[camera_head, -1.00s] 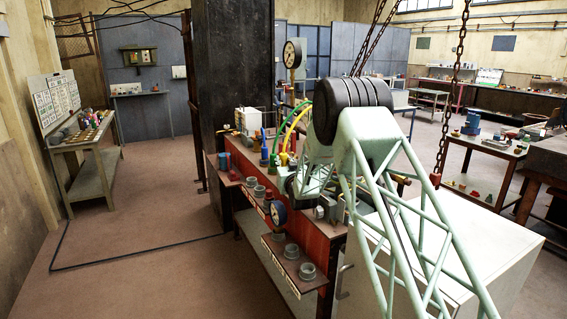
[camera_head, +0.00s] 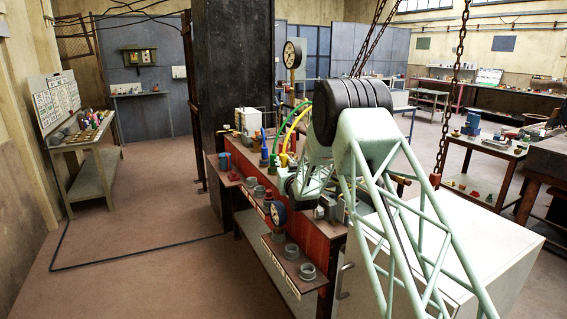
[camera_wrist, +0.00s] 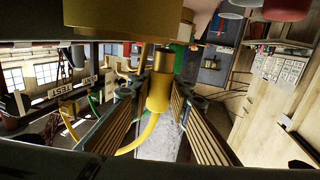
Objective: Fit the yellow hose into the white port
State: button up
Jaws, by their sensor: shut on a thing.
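The yellow hose (camera_head: 294,124) arcs above the red bench beside a green hose in the head view. In the wrist view, the yellow hose (camera_wrist: 142,138) curves up to a yellow end fitting (camera_wrist: 158,92). My gripper (camera_wrist: 158,100) is shut on this fitting, with one ribbed finger on each side. A large, dull yellow round part (camera_wrist: 125,16) fills the top of the wrist view, just beyond the fitting's narrow tip. I cannot tell if they touch. I cannot make out the white port clearly in either view. My arm hides the gripper in the head view.
A green hose (camera_head: 277,140) stands close to the yellow one. A chain (camera_head: 452,90) hangs at right.

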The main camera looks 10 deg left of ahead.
jog(key=shift+f, duration=0.65)
dwell(3.4)
jog(key=shift+r, duration=0.15)
jog(key=shift+r, duration=0.3)
dwell(0.8)
jog(key=shift+f, duration=0.45)
dwell(1.2)
jog(key=o, duration=1)
jog(key=shift+s+f, duration=0.1)
